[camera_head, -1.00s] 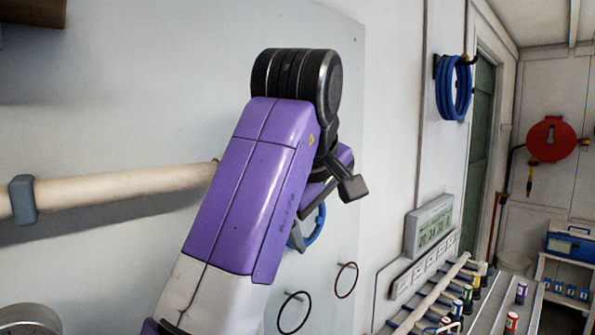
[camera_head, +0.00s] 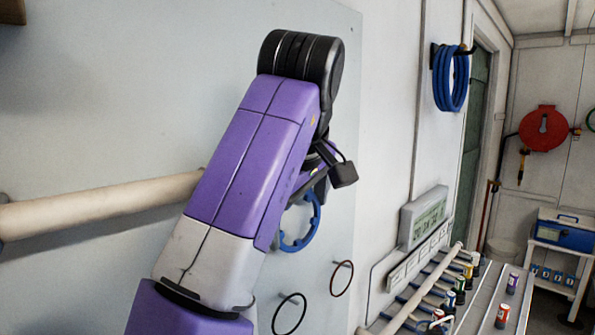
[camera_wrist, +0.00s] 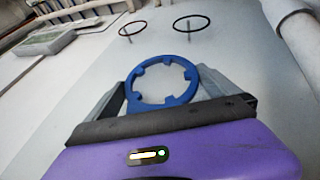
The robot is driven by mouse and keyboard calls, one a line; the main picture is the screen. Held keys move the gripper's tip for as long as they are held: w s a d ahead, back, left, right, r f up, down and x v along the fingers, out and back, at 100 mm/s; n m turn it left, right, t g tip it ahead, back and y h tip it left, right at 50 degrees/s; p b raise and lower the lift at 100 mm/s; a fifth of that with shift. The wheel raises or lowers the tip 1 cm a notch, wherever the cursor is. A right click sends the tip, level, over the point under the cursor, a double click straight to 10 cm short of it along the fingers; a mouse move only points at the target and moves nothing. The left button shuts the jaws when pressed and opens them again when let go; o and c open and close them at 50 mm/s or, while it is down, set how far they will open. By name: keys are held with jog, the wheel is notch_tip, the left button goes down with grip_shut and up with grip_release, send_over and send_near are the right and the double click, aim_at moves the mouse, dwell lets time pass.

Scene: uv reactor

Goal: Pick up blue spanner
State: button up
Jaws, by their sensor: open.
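The blue spanner (camera_wrist: 160,61) is a notched ring in the middle of the wrist view, in front of the pale wall panel. In the head view the spanner (camera_head: 289,246) shows below my wrist, partly hidden by my arm. My gripper (camera_wrist: 162,80) is open, with one grey finger to the left and one to the right of the ring. The ring lies between the fingers in the picture; I cannot tell whether they touch it or how deep it sits. In the head view the fingers are mostly hidden behind my arm.
Black (camera_head: 289,314) and red (camera_head: 341,278) hoops hang on pegs near the spanner. A pale pipe (camera_head: 100,207) runs along the wall at left. A digital display (camera_head: 424,218) and a rack with coloured cylinders (camera_head: 470,300) stand at right. A blue hose coil (camera_head: 450,78) hangs beyond.

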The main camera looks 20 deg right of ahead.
jog(key=shift+x, duration=0.85)
jog(key=c, duration=1.1)
jog(key=shift+o, duration=0.2)
